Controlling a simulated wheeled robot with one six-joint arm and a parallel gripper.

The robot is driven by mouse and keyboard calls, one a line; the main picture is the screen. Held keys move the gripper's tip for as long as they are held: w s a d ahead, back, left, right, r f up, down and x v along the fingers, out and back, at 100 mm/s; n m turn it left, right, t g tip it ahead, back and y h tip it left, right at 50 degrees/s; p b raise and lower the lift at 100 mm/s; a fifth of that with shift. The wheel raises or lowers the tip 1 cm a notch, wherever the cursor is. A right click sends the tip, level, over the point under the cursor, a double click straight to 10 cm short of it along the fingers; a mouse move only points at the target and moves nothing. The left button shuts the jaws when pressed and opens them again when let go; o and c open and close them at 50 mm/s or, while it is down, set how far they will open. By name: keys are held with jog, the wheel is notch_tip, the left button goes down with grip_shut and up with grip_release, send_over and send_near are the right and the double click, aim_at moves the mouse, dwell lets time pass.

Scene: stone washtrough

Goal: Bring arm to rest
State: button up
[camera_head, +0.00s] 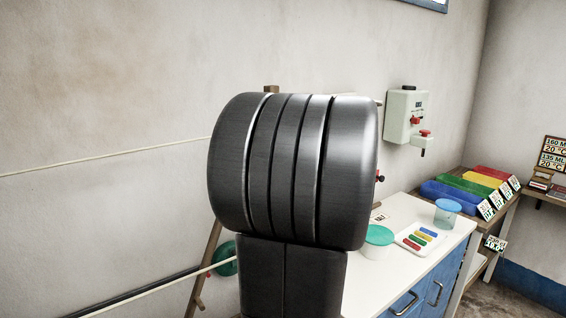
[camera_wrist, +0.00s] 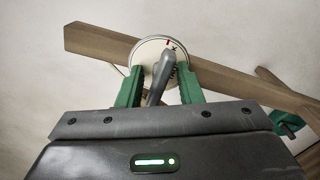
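My gripper (camera_wrist: 160,75) shows in the wrist view with its two green fingers spread apart. A grey lever-like piece (camera_wrist: 158,82) stands in the gap between them, and I see space beside it. A round white dial-like disc (camera_wrist: 149,50) with a small red mark lies just beyond the fingertips, in front of a wooden beam (camera_wrist: 98,40). I cannot tell whether the fingers touch the disc. In the head view, my dark arm links fill the middle and hide my gripper.
A pale line (camera_head: 105,156) crosses the left wall.

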jog(key=n+b, duration=0.2)
jog(key=n, duration=0.2)
jog(key=shift+n, duration=0.3)
jog(key=shift+s, duration=0.1)
